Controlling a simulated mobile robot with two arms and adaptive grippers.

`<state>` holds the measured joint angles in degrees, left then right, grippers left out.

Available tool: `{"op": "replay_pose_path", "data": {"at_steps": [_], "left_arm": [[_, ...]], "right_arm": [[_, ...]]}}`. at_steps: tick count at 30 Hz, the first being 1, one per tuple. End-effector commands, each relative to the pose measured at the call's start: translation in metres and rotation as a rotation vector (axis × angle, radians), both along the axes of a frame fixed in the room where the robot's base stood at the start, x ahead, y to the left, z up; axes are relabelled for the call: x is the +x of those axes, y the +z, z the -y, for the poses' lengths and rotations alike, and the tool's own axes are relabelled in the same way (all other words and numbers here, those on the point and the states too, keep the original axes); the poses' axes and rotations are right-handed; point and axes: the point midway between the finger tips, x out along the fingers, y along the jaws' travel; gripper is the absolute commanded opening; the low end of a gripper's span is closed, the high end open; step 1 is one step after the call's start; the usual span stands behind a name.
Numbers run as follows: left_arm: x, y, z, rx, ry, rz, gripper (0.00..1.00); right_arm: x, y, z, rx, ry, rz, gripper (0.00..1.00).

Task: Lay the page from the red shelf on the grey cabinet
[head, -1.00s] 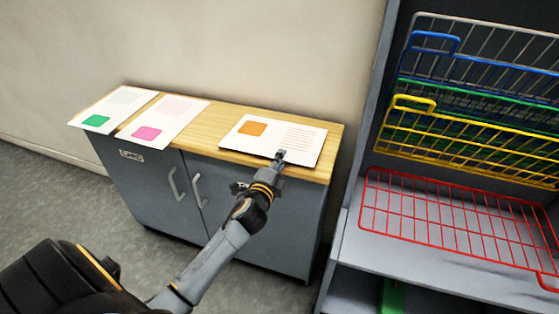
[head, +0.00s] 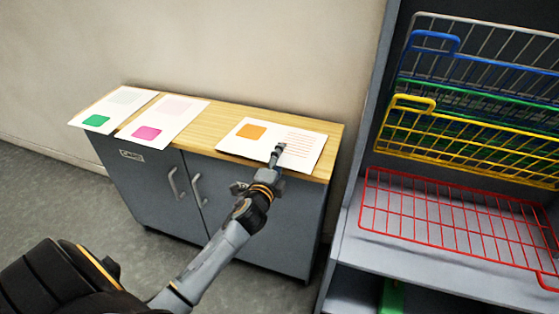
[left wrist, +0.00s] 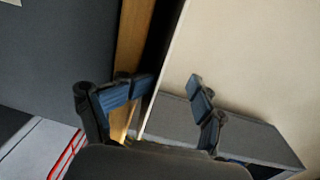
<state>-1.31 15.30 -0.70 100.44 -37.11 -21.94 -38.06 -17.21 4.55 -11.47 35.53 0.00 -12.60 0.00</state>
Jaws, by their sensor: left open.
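The white page (head: 266,146) with an orange square and lines of print lies on the right part of the grey cabinet's wooden top (head: 208,126). Its front edge reaches the top's front edge. My left gripper (head: 278,152) is open at the page's front right edge. The red shelf (head: 455,220), a wire rack at the right, is empty. My right gripper is not in view.
Two other pages, one with a green square (head: 112,108) and one with a pink square (head: 163,120), lie on the left of the cabinet top, overhanging its front. Bare wood separates them from the orange page. Yellow (head: 460,140) and blue (head: 435,42) wire shelves stand above the red one.

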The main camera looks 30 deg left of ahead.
Motion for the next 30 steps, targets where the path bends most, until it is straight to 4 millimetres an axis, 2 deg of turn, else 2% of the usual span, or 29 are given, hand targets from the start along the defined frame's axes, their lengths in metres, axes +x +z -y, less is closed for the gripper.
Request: {"op": "replay_pose_path", "data": {"at_steps": [18, 30], "left_arm": [[0.000, -0.022, 0.000, 0.000, 0.001, 0.001, 0.68], [-0.005, -0.024, 0.001, -0.001, -0.001, 0.001, 0.68]], "right_arm": [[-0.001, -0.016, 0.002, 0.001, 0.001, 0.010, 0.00], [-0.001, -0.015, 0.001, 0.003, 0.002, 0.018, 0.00]]}}
